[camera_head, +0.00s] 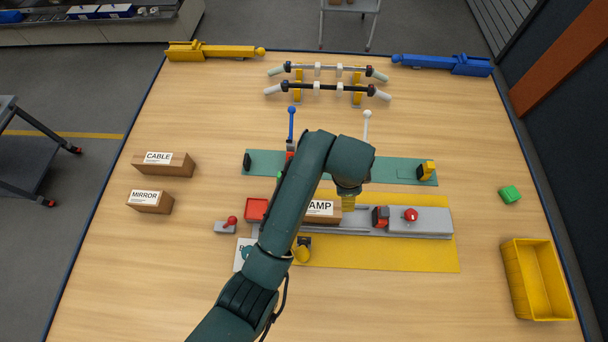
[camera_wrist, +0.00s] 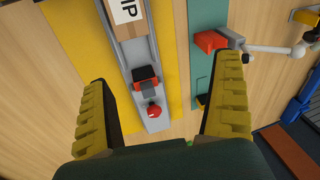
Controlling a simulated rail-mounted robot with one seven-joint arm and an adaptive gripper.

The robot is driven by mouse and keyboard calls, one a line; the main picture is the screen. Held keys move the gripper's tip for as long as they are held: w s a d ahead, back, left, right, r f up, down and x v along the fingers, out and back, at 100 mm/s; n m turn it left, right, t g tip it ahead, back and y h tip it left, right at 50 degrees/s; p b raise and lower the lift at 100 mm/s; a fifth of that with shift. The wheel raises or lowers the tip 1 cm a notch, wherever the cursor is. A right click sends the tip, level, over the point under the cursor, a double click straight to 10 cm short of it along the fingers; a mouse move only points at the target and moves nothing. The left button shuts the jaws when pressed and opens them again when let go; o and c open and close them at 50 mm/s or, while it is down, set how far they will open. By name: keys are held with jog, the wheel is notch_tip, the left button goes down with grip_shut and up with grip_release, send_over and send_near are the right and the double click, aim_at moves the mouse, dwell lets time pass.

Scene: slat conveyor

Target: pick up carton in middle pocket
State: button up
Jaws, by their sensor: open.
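The brown carton (camera_head: 322,216) with a white label, of which "AMP" shows, sits on the grey conveyor track (camera_head: 360,230) in the head view. My arm hides its left part. The carton's end (camera_wrist: 128,30) also shows at the top of the wrist view. My gripper (camera_head: 348,203) is above the track at the carton's right end in the head view. The carton lies beyond the fingertips. I cannot tell which pocket the carton is in.
A red-and-black block (camera_head: 380,217) and a red button (camera_head: 410,215) stand right of the carton. Cartons labelled CABLE (camera_head: 163,164) and MIRROR (camera_head: 150,203) lie at left. A yellow bin (camera_head: 510,285) and green block (camera_head: 510,194) are at right. A green strip (camera_head: 395,165) lies behind the track.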

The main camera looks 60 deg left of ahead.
aim_at(316, 208)
jog(key=s+a+f+m+g+h, duration=0.1)
jog(key=s+a+f+g+h, duration=0.2)
jog(key=s, duration=0.4)
jog(key=shift+y, duration=0.7)
jog(key=f, duration=0.7)
jog(key=f+b, duration=0.1)
jog(key=f, duration=0.2)
jog(key=shift+w+f, duration=0.35)
jog(key=f, duration=0.2)
jog(key=f+b, duration=0.1)
jog(key=f, duration=0.2)
jog(key=shift+w+f, duration=0.2)
jog(key=shift+f, duration=0.1)
jog(key=shift+r, duration=0.1)
jog(key=c, duration=1.3)
jog(key=shift+r, duration=0.1)
jog(key=shift+c, duration=0.2)
